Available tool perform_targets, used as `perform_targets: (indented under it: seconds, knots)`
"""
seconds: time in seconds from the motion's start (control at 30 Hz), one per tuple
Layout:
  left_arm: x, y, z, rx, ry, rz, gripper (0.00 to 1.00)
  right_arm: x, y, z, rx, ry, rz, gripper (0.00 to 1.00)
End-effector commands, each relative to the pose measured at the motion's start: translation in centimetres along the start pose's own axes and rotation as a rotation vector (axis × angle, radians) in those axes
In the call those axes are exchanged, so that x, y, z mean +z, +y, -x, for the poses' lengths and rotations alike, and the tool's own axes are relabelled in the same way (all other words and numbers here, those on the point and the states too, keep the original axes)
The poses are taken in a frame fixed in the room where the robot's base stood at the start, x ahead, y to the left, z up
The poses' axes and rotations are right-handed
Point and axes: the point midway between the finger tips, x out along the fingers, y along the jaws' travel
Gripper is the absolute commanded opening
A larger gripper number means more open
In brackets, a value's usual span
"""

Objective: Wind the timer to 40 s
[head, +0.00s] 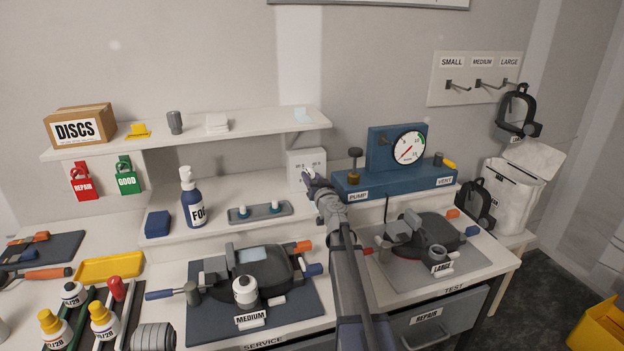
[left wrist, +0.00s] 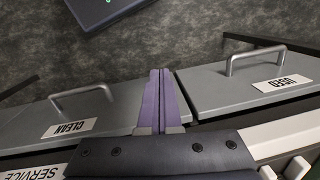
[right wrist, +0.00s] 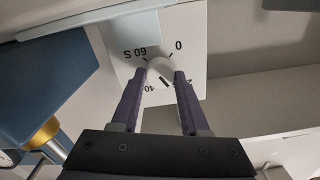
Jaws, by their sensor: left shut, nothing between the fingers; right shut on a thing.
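The timer is a white box (head: 304,158) on the back shelf, left of the pump unit. My right gripper (head: 309,177) reaches the timer and is shut on this knob, one finger on each side. A short dark line shows at the knob's lower edge, between 20 and 40; I cannot tell for certain that it is the pointer. My left gripper (left wrist: 160,75) is shut and empty, over the drawer fronts.
The blue pump unit (head: 376,184) with a gauge stands close right of the timer. A tray (head: 246,217) and a blue bottle (head: 193,205) stand to its left. The upper shelf (head: 215,138) passes just above. Below are the MEDIUM and LARGE fixtures.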

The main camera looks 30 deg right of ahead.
Motion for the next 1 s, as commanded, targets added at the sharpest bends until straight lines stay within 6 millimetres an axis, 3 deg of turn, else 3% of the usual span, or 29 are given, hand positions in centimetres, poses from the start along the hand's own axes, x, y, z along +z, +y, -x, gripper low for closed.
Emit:
perform_targets:
  seconds: [0.13, 1.0]
  knots:
    - [0.00, 0.00, 0.00, 0.000, 0.000, 0.000, 0.00, 0.00, 0.02, 0.01, 0.000, 0.000, 0.000, 0.00]
    - [0.00, 0.00, 0.00, 0.000, 0.000, 0.000, 0.00, -0.01, 0.03, 0.01, 0.001, 0.000, -0.001, 0.00]
